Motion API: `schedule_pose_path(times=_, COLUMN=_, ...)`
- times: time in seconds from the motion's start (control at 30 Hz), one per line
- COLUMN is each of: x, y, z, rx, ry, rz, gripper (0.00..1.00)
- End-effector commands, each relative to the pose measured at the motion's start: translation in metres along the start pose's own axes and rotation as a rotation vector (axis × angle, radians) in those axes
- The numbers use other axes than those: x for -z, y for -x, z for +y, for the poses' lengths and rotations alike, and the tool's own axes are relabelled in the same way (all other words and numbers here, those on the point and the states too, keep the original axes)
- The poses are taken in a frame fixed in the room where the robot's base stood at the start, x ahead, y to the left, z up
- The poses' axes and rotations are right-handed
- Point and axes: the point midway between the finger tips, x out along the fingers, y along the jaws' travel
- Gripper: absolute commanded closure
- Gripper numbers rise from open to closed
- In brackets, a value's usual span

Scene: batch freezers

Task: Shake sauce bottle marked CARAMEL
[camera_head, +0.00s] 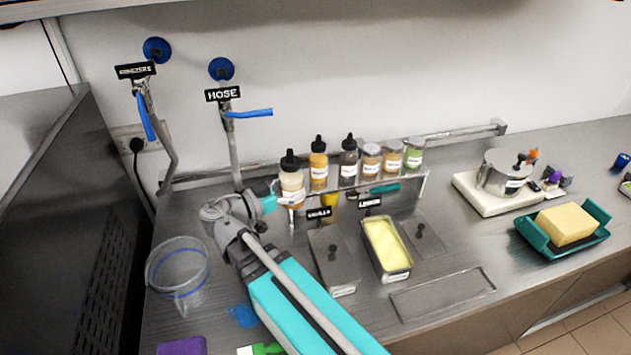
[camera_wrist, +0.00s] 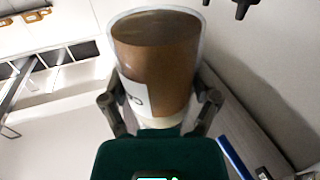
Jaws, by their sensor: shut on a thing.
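My gripper (camera_head: 272,200) is shut on a sauce bottle (camera_head: 291,182) at the left end of the bottle shelf. This bottle has a black nozzle cap, a pale upper part and a tan lower part, and looks upright in the head view. In the wrist view, the held bottle (camera_wrist: 158,65) sits between both fingers, with brown contents and a white label partly turned away. I cannot read the label, so I cannot tell if it says CARAMEL. I cannot tell whether the bottle touches the shelf.
A clear shelf (camera_head: 355,183) holds more bottles and several jars. Metal tubs (camera_head: 332,262) and a yellow-filled tub (camera_head: 388,245) stand in front. A clear pitcher (camera_head: 178,265) is left of my arm. Hose taps (camera_head: 235,115) rise behind. A teal tray (camera_head: 540,243) is at right.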

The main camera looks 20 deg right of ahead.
Motion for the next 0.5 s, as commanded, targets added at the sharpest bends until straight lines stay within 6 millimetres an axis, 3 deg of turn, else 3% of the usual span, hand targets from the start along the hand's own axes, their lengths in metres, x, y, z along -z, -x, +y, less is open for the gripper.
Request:
schedule_pose_path(times=0.07, x=0.0, y=0.012, z=-0.005, rx=0.002, ry=0.0, rz=0.001, gripper=0.71)
schedule_pose_path(times=0.23, x=0.0, y=0.01, z=-0.002, rx=-0.002, ry=0.0, rz=0.001, gripper=0.71)
schedule_pose_path(times=0.5, x=0.0, y=-0.032, z=0.012, rx=-0.003, ry=0.0, rz=0.001, gripper=0.71)
